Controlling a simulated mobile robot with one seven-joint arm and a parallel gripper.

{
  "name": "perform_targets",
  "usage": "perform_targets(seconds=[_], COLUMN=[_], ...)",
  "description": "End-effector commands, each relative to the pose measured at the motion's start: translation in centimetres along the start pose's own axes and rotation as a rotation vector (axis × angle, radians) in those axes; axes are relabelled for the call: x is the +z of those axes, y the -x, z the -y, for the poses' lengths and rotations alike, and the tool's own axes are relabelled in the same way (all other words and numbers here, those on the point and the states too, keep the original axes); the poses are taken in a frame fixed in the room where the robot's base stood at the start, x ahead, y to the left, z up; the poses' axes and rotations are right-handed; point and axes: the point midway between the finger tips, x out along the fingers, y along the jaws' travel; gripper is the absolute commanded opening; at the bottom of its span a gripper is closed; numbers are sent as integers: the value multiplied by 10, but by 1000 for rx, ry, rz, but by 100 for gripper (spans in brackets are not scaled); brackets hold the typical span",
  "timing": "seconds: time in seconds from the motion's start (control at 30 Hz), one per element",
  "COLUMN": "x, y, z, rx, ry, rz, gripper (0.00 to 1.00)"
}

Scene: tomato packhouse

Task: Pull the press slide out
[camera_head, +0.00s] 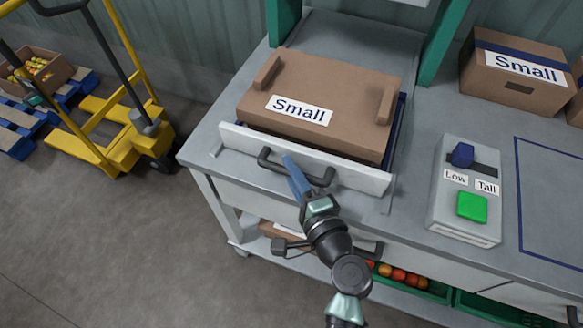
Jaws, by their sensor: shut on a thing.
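The press slide (345,177) is a light grey tray front with a dark bar handle (267,160) on its face. It sits on the bench between two green uprights, and its front is close to the bench's front edge. A brown box lid or carton marked "Small" (345,90) lies on the slide. My gripper (294,172) reaches up from below, and its blue fingers are shut on the handle near its middle. The far finger and the exact contact are partly hidden.
A control box (467,222) with a blue knob, "Low" and "Tall" labels and a green button stands right of the slide. Another "Small" carton (515,75) is behind it. Green crates (432,292) of tomatoes sit below the bench. A yellow pallet truck (125,150) stands left; the floor between is clear.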

Motion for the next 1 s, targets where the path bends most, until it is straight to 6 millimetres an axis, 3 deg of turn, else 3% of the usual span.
perform_targets(seconds=[0.07, 0.1, 0.23, 0.53, 0.67, 1.0], x=[-1, -1, -1, -1, -1, -1], y=[0, 0, 0, 1, 10, 81], z=[0, 0, 0, 0, 0, -2], rx=[0, 0, 0, 0, 0, 2], ry=[-1, -1, -1, 0, -1, -1], rz=[-3, -3, -2, -1, -2, -5], gripper=[0, 28, 51, 52, 52, 52])
